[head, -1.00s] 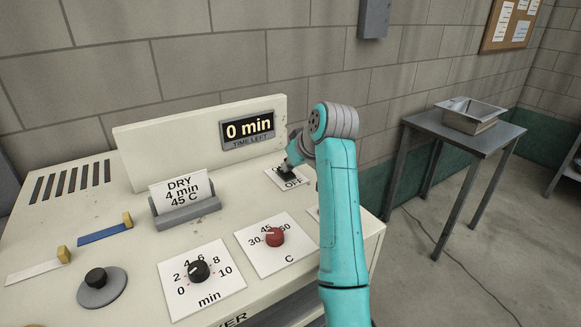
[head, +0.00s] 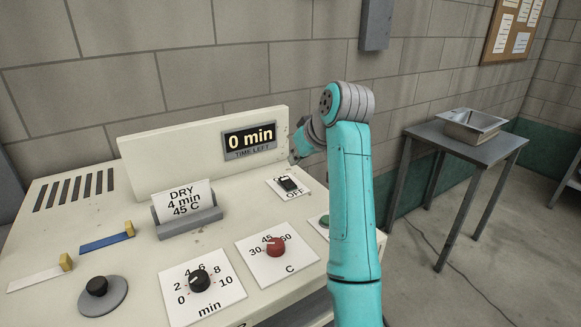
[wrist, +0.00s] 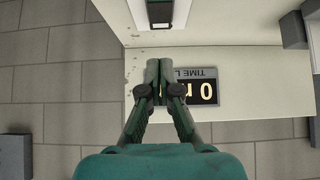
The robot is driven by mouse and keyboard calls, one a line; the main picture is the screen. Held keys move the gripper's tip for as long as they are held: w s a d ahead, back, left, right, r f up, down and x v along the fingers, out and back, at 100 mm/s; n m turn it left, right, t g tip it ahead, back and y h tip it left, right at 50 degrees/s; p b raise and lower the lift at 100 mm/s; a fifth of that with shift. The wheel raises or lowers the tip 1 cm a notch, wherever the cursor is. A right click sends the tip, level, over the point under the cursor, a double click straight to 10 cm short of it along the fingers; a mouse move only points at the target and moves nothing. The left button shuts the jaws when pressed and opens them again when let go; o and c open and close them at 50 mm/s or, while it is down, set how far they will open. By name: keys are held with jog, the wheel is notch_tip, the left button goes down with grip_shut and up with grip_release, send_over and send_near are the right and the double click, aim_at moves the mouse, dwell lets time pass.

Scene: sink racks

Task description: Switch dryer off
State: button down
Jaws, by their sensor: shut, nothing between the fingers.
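The dryer switch (head: 288,184) is a small dark rocker on a white plate marked OFF, at the right of the dryer's top. Its exact tilt is too small to tell. The dryer's display (head: 249,140) reads 0 min, time left; part of it also shows upside down in the wrist view (wrist: 205,88). My gripper (wrist: 158,65) is shut and empty in the wrist view, its fingers together in front of the display panel. In the head view my arm hides most of the gripper, which is up and right of the switch, apart from it.
A minutes knob (head: 199,278) and a red temperature knob (head: 275,246) sit left of my arm. A green button (head: 324,221) is partly behind my arm. A card (head: 184,200) reads DRY 4 min 45 C.

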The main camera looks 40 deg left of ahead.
jog(key=d+f+v, duration=0.1)
jog(key=v, duration=0.5)
jog(key=shift+s+d+r, duration=0.2)
jog(key=shift+s+r, duration=0.15)
jog(key=shift+r, duration=0.05)
